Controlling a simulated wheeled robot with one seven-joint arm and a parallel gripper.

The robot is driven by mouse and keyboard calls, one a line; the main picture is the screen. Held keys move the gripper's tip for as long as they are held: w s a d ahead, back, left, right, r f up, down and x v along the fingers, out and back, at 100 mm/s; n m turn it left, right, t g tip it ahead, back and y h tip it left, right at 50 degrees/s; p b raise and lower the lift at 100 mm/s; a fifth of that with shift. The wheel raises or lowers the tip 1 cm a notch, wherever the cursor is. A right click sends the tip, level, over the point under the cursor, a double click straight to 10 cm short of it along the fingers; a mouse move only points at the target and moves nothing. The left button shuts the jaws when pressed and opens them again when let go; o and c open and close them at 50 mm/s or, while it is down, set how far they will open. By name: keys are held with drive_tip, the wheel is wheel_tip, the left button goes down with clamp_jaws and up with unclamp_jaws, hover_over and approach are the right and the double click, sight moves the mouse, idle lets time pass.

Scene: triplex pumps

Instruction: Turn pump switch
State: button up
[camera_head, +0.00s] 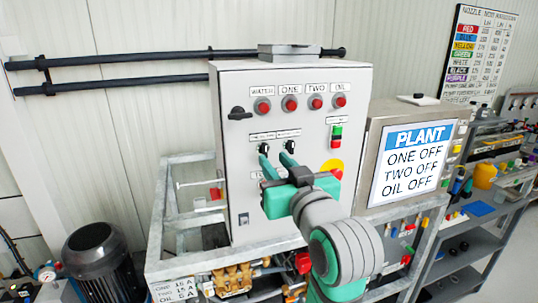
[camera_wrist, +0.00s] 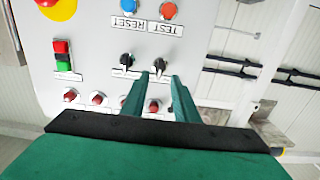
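The pump control cabinet (camera_head: 240,180) is grey-white, with two small black selector switches in its middle, the left switch (camera_head: 263,148) and the right switch (camera_head: 291,147). My gripper (camera_head: 276,159) is in front of them, its two green fingers apart. The wrist view is upside down. There the left switch (camera_wrist: 158,66) lies between my open fingertips (camera_wrist: 159,76), and the other switch (camera_wrist: 127,60) is outside them. I cannot tell whether a finger touches the knob. The labels above the switches are too small to read.
Red lamps (camera_head: 290,104) labelled WATER, ONE, TWO and OIL line the cabinet's top. A black rotary handle (camera_head: 239,113) is at left. A red-green button block (camera_head: 336,135) and a yellow-backed stop button (camera_head: 332,168) are at right. The PLANT sign (camera_head: 411,163) reads ONE OFF, TWO OFF, OIL OFF.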

sight(266, 151)
drive_tip(key=shift+x, duration=2.4)
clamp_jaws()
